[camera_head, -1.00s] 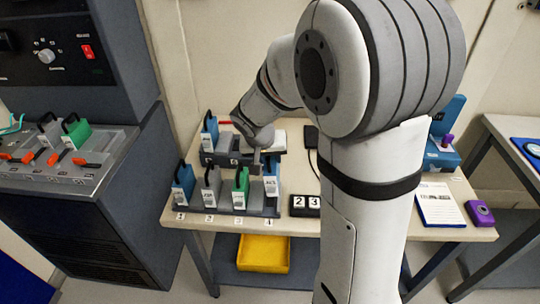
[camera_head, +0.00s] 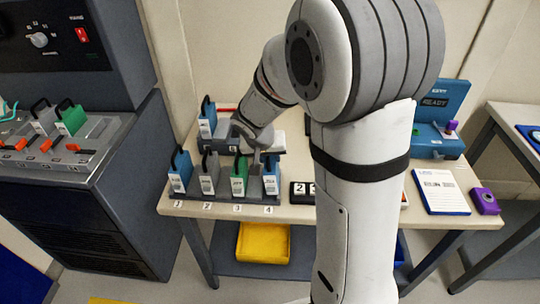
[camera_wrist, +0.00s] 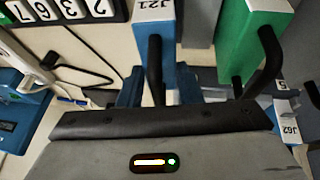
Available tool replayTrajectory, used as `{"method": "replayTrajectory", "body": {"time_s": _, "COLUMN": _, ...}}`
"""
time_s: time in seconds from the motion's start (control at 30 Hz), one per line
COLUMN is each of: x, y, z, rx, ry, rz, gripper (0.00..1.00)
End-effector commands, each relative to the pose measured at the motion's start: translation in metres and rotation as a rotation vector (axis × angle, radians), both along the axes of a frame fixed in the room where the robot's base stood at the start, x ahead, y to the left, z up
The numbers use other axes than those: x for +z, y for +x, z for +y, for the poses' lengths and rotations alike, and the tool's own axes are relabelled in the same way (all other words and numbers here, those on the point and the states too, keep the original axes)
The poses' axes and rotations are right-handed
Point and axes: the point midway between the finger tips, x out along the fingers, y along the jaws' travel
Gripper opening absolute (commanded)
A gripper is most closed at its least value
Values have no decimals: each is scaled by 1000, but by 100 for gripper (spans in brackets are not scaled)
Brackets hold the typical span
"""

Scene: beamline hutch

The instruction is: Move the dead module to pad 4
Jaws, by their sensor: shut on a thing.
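A blue module (camera_head: 270,178) stands upright in the front row at pad 4, with a white label. In the wrist view the blue module (camera_wrist: 153,35) reads J21, and its black handle runs down to my jaws. My gripper (camera_head: 256,150) is low behind the front row and shut on this module's handle; the fingertips are mostly hidden. I cannot tell whether the module's foot is fully down on the pad. No visible mark shows which module is dead.
Blue, grey and green modules (camera_head: 239,180) stand close on pads 1 to 3. Another blue module (camera_head: 207,119) stands on the back row. Number tiles (camera_head: 299,190) lie right of the rack. A tester reading READY (camera_head: 436,150) and a clipboard (camera_head: 441,192) are farther right.

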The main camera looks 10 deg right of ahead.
Motion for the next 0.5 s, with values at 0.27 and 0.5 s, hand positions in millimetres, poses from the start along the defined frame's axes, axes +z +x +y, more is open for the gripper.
{"method": "replayTrajectory", "body": {"time_s": 0.27, "x": -1, "y": -1, "z": 2, "rx": -1, "ry": 24, "rz": -3, "gripper": 4}}
{"method": "replayTrajectory", "body": {"time_s": 0.5, "x": 0, "y": 0, "z": 8, "rx": 0, "ry": 96, "rz": -26, "gripper": 4}}
